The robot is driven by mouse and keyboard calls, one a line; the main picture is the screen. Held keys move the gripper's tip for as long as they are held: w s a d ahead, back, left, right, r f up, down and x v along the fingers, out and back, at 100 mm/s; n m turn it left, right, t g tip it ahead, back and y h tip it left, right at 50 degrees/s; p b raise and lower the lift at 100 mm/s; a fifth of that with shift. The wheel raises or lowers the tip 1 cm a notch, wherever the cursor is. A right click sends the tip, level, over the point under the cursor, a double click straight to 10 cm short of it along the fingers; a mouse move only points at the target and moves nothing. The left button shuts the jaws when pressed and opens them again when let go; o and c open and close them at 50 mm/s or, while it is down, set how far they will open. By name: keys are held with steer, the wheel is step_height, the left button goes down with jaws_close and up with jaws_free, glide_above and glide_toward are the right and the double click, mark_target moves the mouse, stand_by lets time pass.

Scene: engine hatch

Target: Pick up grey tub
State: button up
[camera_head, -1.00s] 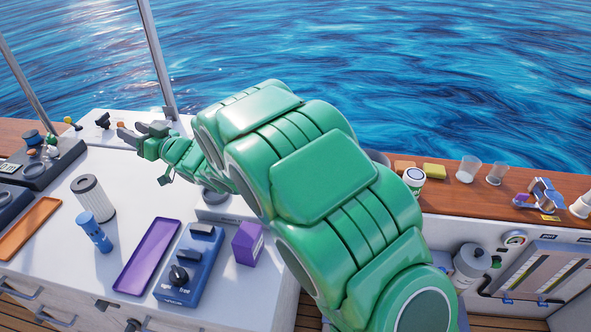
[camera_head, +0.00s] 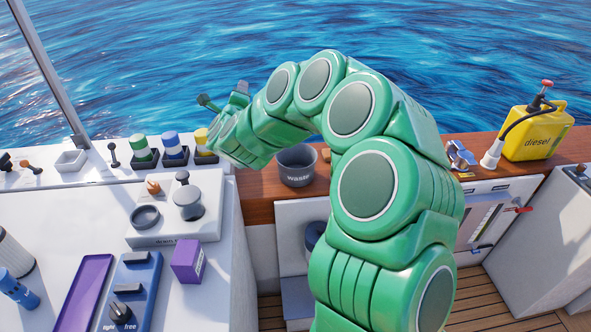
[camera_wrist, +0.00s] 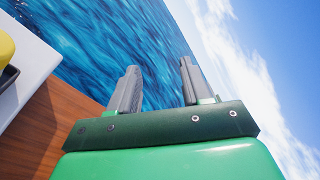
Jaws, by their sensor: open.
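A grey tub marked "waste" (camera_head: 297,166) stands upright on the brown wooden ledge at the centre of the head view, just right of my arm's forearm. A small pale grey, open square tray (camera_head: 70,160) sits at the back left of the white counter. My gripper (camera_head: 222,97) is raised above the counter's back edge, up and left of the waste tub and apart from it. Its fingers are spread and empty. In the wrist view my gripper (camera_wrist: 160,68) shows only sea and sky between its fingers, with no tub in sight.
Green, blue and yellow-topped cylinders (camera_head: 173,150) stand below my gripper. A grey box with knobs (camera_head: 180,210), a purple carton (camera_head: 188,260) and a purple tray (camera_head: 85,292) lie on the counter. A yellow diesel can (camera_head: 537,130) stands far right.

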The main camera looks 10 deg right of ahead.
steer(key=s+d+f+m+g+h, duration=0.2)
steer(key=s+d+f+m+g, duration=0.15)
steer(key=d+f+m, duration=0.35)
step_height(320, 180, down, 19)
steer(key=w+n, duration=0.1)
steer(key=shift+x, duration=4.1)
steer(key=shift+s+d, duration=0.1)
steer(key=shift+d, duration=0.1)
jaws_close()
steer(key=shift+f, duration=0.1)
steer(key=shift+s+d+f, duration=0.1)
steer(key=shift+f, duration=0.05)
